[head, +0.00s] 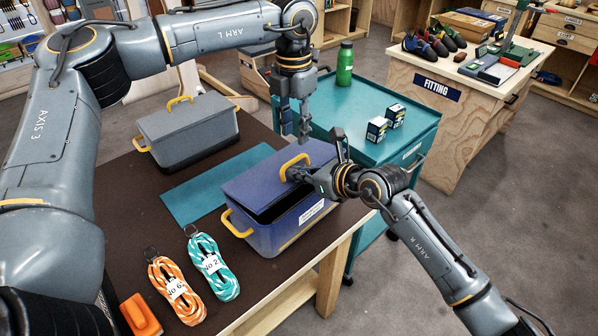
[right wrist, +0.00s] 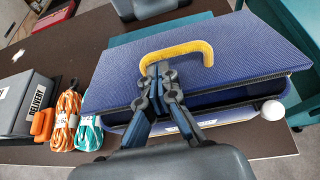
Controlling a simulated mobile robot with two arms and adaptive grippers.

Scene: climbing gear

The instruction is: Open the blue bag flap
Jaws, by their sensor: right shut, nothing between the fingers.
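The blue bag (head: 285,235) stands on the brown table mat. Its flap (head: 258,185) is raised a little along the near side, with a dark gap under it. A yellow handle (head: 293,165) stands on the flap; the handle also shows in the right wrist view (right wrist: 190,46). My right gripper (head: 298,174) is shut and empty at this handle. In the right wrist view its fingertips (right wrist: 158,72) overlap the handle's left end; I cannot tell whether they touch. My left gripper (head: 295,130) hangs pointing down above the bag's far side, its fingers apart and empty.
A grey bag (head: 188,130) stands at the table's far left. Orange (head: 176,290) and teal (head: 212,264) rope coils lie left of the blue bag. A teal mat (head: 215,185) lies behind it. A teal cart (head: 395,150) adjoins the table, carrying a green bottle (head: 344,64) and small boxes.

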